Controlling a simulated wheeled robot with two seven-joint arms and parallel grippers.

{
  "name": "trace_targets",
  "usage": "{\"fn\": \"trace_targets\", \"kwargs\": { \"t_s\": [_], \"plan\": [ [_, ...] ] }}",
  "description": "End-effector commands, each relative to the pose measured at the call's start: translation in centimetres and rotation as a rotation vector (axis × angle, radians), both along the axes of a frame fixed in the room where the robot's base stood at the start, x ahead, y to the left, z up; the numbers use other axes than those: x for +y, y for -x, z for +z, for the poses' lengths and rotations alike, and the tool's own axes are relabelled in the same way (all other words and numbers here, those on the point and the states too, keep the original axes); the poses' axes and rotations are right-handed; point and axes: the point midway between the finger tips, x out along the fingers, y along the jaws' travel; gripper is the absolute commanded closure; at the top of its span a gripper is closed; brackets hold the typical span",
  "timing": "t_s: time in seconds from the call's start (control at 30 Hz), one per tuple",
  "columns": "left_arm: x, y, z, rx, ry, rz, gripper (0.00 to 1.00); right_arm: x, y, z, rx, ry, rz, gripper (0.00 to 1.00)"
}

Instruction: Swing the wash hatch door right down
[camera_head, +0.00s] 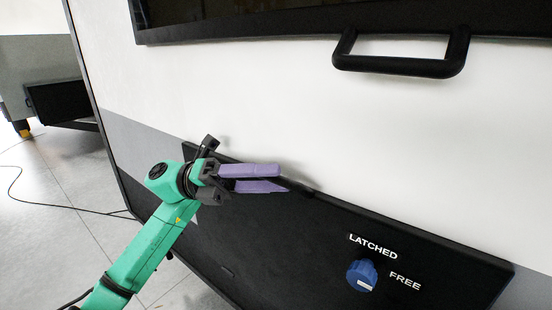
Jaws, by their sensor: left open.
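The wash hatch door (310,235) is a black panel low on the white and grey caravan wall. Its top edge slopes down to the right. I cannot tell how far it leans out from the wall. A blue knob (361,275) with a pale mark sits on its right part, beside the words LATCHED and FREE. My left gripper (284,180) has purple fingers and is open, with a gap between them. Its fingertips are at the door's top edge, left of the knob; contact is unclear. The fingers hide part of that edge. My right gripper is out of view.
A black bar handle (402,67) stands out from the wall above, under a dark framed panel (300,18). The wall between is bare. On the left are a tiled floor (55,200), a thin black cable (60,203) and a grey unit (40,75).

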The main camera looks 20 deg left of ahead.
Motion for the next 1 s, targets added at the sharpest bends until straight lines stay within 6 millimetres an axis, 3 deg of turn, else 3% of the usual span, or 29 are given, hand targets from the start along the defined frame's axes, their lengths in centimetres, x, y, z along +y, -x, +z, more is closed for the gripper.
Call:
{"fn": "trace_targets", "kwargs": {
  "t_s": [0.13,0.37,0.5,1.0],
  "plan": [
    [-1.29,0.07,0.39,0.000,0.000,0.000,0.50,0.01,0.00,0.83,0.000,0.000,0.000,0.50],
    [-1.38,0.05,0.22,0.000,0.001,0.001,0.50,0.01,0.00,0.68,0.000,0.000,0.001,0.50],
    [-1.36,0.04,0.22,0.000,0.001,0.001,1.00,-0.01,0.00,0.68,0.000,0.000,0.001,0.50],
    [-1.34,0.03,0.23,0.000,0.001,0.002,1.00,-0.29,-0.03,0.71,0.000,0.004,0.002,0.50]
  ]
}}
